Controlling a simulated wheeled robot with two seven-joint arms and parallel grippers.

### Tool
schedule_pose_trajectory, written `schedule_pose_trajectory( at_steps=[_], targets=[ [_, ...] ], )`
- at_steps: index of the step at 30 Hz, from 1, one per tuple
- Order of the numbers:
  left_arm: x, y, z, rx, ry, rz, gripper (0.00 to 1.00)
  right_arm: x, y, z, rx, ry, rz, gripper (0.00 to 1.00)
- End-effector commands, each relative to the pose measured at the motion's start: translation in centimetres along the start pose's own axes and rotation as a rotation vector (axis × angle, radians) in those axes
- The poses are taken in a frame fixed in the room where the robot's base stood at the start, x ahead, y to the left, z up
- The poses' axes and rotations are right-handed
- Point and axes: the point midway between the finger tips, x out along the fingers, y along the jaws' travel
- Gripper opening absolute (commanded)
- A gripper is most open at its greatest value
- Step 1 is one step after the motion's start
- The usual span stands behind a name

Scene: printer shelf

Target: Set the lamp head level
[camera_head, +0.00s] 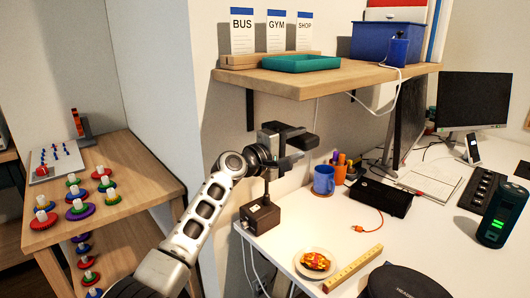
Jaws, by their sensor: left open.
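A dark brown box (260,215) with a light label stands at the desk's left edge, and a thin upright post (266,189) rises from it. This looks like the lamp's base and stem. The lamp head is not clearly visible; my gripper covers the top of the post, so I cannot tell its tilt. My left gripper (300,147) is open at the top of the post, below the wall shelf, with its fingers pointing right. Whether it touches the lamp is unclear. My right gripper is not in view.
A wooden wall shelf (330,80) with a teal tray (300,64) hangs just above my gripper. A blue mug (324,180), black box (381,196), plate of food (315,263) and wooden ruler (352,268) are on the white desk. A wooden rack (140,190) stands left.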

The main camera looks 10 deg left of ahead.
Motion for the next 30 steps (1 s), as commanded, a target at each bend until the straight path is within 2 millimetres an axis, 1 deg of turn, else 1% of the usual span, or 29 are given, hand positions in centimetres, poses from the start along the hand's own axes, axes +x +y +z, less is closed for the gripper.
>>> schedule_pose_trajectory(
  at_steps=[1,9,12,15,20,28,30],
  targets=[
    [-1.1,-0.1,-0.1,0.002,0.001,0.000,0.51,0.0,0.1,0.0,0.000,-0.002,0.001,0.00],
    [-6.8,-0.2,-0.1,0.002,0.001,-0.001,0.51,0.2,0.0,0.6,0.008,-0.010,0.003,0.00],
    [-8.5,-0.2,0.0,0.001,0.001,-0.001,0.51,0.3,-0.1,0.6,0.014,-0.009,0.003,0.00],
    [-9.7,-0.1,0.0,-0.001,0.000,0.000,0.51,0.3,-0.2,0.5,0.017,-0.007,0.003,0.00],
    [-10.6,0.0,0.0,-0.001,-0.001,0.000,0.51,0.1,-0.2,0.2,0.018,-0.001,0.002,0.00],
    [-10.6,0.0,0.0,-0.001,-0.001,0.000,0.51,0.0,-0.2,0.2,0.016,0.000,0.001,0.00],
    [-10.7,-0.4,0.1,0.004,0.002,-0.005,0.51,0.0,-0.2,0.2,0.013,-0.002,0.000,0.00]
  ],
)
